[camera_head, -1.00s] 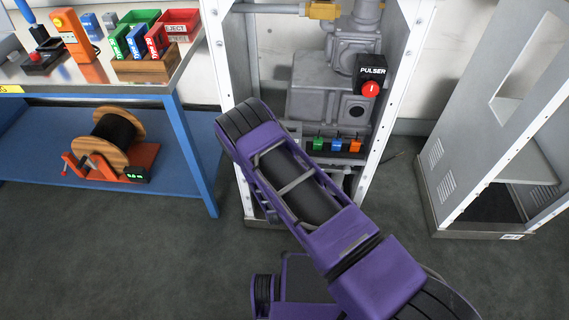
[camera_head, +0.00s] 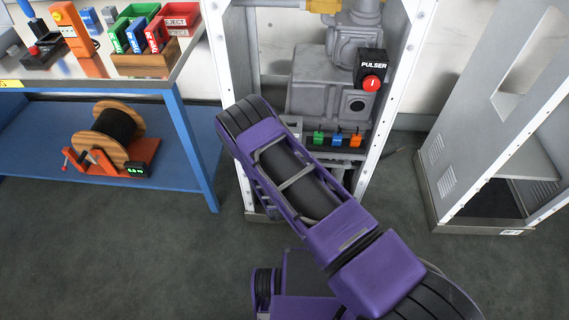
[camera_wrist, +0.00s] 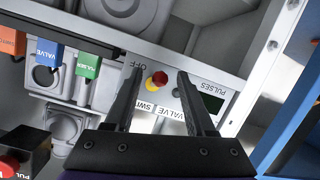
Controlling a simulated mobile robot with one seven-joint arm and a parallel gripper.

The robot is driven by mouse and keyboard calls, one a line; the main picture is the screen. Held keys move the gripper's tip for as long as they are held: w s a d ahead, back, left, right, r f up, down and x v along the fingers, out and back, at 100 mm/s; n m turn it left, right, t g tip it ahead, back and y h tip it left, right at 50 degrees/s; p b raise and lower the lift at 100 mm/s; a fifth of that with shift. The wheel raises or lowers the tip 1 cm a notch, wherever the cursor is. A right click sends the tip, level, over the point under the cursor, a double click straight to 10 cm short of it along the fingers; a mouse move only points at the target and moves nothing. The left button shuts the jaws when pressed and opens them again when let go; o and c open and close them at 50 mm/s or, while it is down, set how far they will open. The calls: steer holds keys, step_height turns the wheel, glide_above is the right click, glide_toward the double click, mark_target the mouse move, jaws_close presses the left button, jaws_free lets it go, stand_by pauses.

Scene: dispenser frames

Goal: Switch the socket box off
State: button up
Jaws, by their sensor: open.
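In the wrist view my gripper (camera_wrist: 157,76) is open, its two dark fingers apart. A red knob on a yellow base (camera_wrist: 157,80) shows between the fingertips. It sits on a light grey panel (camera_wrist: 228,78) with upside-down labels, among them "OFF", "VALVE", "SW" and "PULSES". This panel looks like the socket box's face, but no label names it. The fingers partly cover the labels. I cannot tell whether they touch the knob. In the head view my purple arm hides my gripper and the knob. Green, blue and orange plugs (camera_head: 338,139) stand beside the arm there.
A white-framed cabinet (camera_head: 395,80) holds grey machinery and a black pulser box (camera_head: 371,66) with a red button. A blue workbench (camera_head: 195,150) with a cable reel (camera_head: 117,126) stands left. An open grey cabinet (camera_head: 450,160) stands right. Grey floor lies between.

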steer(key=p+v, duration=0.2)
steer(key=v, duration=1.5)
steer(key=shift+s, duration=0.2)
steer(key=shift+a, duration=0.1)
